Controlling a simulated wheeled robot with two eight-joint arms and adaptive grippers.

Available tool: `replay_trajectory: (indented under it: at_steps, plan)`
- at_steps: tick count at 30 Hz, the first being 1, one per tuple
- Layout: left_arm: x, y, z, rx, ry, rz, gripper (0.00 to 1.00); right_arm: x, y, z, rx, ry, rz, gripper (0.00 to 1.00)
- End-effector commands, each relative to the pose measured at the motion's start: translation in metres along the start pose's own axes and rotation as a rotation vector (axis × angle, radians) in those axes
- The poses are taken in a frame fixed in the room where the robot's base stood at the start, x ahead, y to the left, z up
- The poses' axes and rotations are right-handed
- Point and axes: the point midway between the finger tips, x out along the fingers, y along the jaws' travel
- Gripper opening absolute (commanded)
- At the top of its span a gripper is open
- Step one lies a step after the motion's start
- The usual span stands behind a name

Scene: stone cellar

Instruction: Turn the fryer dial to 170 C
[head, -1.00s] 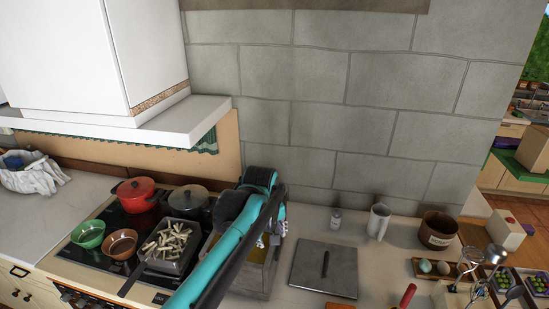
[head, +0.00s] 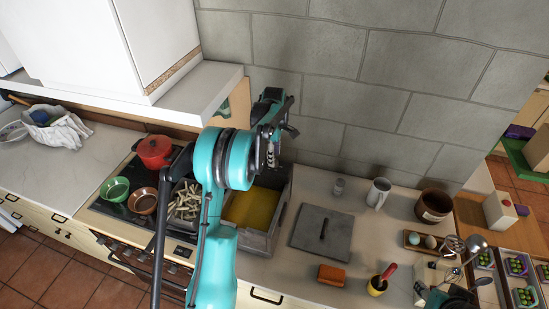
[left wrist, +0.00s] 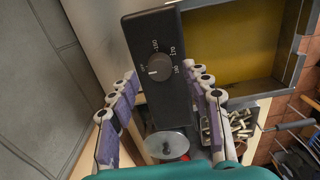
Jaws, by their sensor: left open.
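The fryer (head: 284,225) stands on the counter with yellow oil in its basin. It also shows in the left wrist view (left wrist: 285,88). In that view the fryer dial (left wrist: 159,67) is a round grey knob on a black control box (left wrist: 150,103), with small white temperature marks around it. A light pointer line seems to face left, but it is too small to read surely. In the head view my left gripper (head: 271,150) is above the fryer's back and the dial is hidden.
A pan of pale sticks (head: 186,203), a red pot (head: 154,151) and two bowls are on the hob left of the fryer. A grey lid (head: 318,236) lies to the right. The stone wall (head: 350,90) is close behind the gripper.

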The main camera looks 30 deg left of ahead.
Motion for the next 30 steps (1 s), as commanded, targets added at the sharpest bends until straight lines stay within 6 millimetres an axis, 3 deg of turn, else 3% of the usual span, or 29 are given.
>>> replay_trajectory:
  at_steps: [6,15,21,30]
  plan:
    - [0.022,0.000,0.000,0.001,0.000,0.000,0.49,-0.001,0.000,-0.001,0.000,0.000,0.000,0.40]
    - [0.025,0.000,0.000,0.002,0.000,0.001,0.49,-0.001,0.000,-0.001,0.000,0.000,0.000,0.40]
    - [0.025,0.000,0.000,0.002,0.000,0.001,0.00,-0.001,0.000,-0.001,0.000,0.000,0.000,0.40]
    - [0.025,0.000,0.000,0.021,0.000,0.001,0.00,0.000,0.000,0.000,0.000,0.000,0.000,0.40]
